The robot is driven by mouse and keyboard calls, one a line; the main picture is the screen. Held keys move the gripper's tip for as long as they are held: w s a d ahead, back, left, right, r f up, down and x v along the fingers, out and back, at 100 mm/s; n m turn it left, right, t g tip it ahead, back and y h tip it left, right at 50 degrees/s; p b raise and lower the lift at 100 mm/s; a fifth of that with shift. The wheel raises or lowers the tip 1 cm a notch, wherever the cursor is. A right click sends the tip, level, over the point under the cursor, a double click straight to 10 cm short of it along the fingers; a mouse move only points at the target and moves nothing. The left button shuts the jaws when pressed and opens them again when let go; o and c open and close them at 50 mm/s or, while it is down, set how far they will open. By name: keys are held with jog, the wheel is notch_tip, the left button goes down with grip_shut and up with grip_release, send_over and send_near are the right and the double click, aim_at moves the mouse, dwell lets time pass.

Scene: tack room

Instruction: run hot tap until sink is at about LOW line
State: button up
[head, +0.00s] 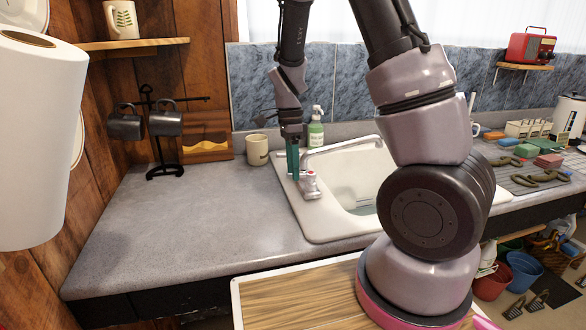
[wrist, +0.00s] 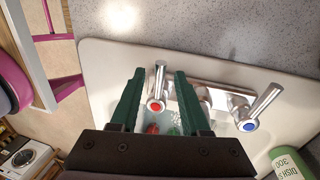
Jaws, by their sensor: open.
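The white sink (head: 318,222) is set in the grey counter, its right part hidden by my arm. Its chrome tap (head: 340,142) has a spout reaching over the basin. In the wrist view the hot handle (wrist: 159,84), with a red dot, shows between the green fingers of my gripper (wrist: 160,73). The fingers are open and spread to either side of it; I cannot tell whether they touch it. The cold handle (wrist: 262,101), with a blue dot, is to the right. My gripper (head: 293,172) points down at the tap's left end. The LOW line and water level cannot be made out.
A green soap bottle (head: 316,130) stands behind the tap and shows in the wrist view (wrist: 290,168). A beige mug (head: 257,150) and a mug rack (head: 163,130) stand left. The counter's left front is clear. Horseshoes (head: 541,179) lie right of the sink.

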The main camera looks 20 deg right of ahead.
grip_shut()
dwell(1.5)
